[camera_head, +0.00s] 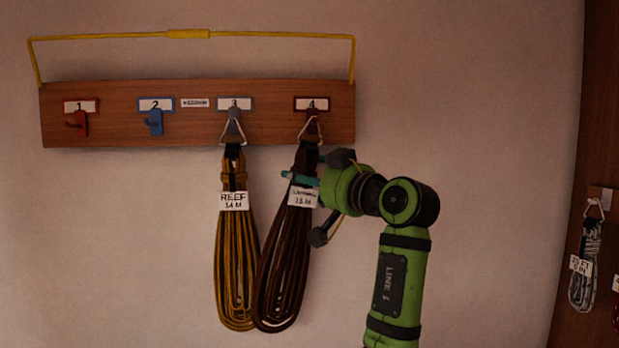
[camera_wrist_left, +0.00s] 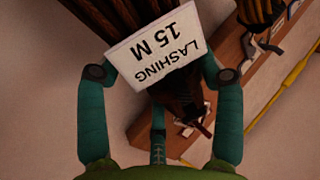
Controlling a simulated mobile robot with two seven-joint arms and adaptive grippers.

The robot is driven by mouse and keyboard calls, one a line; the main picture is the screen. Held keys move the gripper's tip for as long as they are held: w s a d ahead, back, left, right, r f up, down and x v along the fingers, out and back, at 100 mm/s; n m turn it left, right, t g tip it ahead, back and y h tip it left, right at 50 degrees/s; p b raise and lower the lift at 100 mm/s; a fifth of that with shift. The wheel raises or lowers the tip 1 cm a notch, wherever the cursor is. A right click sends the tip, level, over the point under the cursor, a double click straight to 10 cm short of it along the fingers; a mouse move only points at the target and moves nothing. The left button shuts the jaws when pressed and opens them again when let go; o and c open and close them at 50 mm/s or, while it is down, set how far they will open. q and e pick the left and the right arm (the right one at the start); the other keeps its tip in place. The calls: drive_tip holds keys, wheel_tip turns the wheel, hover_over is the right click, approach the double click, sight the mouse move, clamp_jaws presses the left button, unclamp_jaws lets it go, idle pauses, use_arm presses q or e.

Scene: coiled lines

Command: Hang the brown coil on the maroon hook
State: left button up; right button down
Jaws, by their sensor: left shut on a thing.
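The brown coil (camera_head: 283,265) hangs at a tilt below the maroon hook (camera_head: 311,125) under label 4, its lower end swung left. Its metal ring (camera_head: 304,137) overlaps the hook; I cannot tell whether it is seated. Its white tag (camera_head: 303,196) reads "LASHING 15 M" in the left wrist view (camera_wrist_left: 155,48). My left gripper (camera_head: 290,177) comes from the right and is shut on the brown coil near its dark strap (camera_wrist_left: 180,92), just above the tag. The teal fingers flank the strap in the left wrist view. My right gripper is not in view.
A yellow-brown coil (camera_head: 232,270) tagged "REEF" hangs on the grey hook (camera_head: 234,121) close left, its lower part overlapped by the brown coil. The red hook (camera_head: 77,122) and blue hook (camera_head: 154,121) are empty. A yellow rail (camera_head: 190,34) spans above the board (camera_head: 200,132). Another coil (camera_head: 583,280) hangs far right.

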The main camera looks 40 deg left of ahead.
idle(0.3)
use_arm(q)
drive_tip(key=o, duration=1.8)
drive_tip(key=shift+c, duration=0.2)
drive_tip(key=shift+s, duration=0.1)
drive_tip(key=shift+d, duration=0.2)
drive_tip(key=s+d, duration=0.1)
drive_tip(key=d, duration=1)
drive_tip(key=shift+s+d+f, duration=0.2)
drive_tip(key=shift+d+f, duration=0.1)
